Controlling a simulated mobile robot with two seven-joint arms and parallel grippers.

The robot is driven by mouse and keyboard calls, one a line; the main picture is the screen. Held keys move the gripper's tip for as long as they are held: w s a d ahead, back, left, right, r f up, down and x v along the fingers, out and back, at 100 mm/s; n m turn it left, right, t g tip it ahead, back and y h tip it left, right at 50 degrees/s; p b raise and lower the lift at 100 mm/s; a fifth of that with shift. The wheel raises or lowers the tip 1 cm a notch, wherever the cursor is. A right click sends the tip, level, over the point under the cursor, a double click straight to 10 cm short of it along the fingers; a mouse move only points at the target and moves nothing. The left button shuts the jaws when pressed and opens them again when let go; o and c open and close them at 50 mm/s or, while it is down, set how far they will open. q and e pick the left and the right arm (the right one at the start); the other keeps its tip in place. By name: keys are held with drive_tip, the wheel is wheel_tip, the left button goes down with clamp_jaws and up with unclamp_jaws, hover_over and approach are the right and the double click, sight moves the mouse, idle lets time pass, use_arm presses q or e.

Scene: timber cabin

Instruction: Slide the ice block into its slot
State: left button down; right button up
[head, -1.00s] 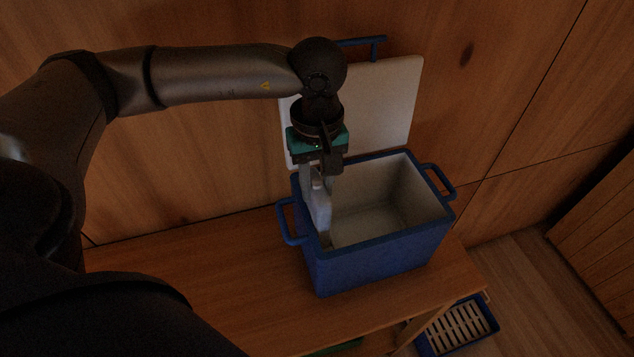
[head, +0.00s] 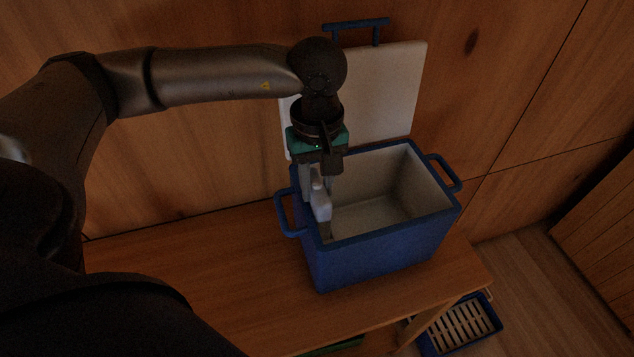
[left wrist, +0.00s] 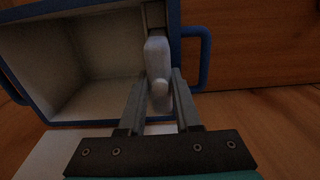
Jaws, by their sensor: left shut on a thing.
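The ice block (head: 321,207) is a pale, narrow block with a small knob, and it also shows in the left wrist view (left wrist: 156,58). My left gripper (head: 318,186) points down and is shut on it, with a finger on either side of the knob (left wrist: 160,90). The block is upright at the left end of the open blue cooler (head: 380,255), its lower part below the rim. A narrow slot (left wrist: 155,14) shows beyond the block along that end wall in the left wrist view. How deep the block sits is hidden. My right gripper is not in view.
The cooler's white lid (head: 385,95) stands open behind it, against the timber wall. The main compartment (head: 385,205) looks empty. The cooler stands on a wooden bench (head: 210,275), clear to its left. A blue slatted tray (head: 460,325) is low at the right.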

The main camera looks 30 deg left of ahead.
use_arm(q)
drive_tip(key=shift+f+b, duration=0.4)
drive_tip(key=c, duration=0.5)
unclamp_jaws()
wheel_tip(320, 180, up, 15)
drive_tip(key=shift+r, duration=0.1)
idle(0.6)
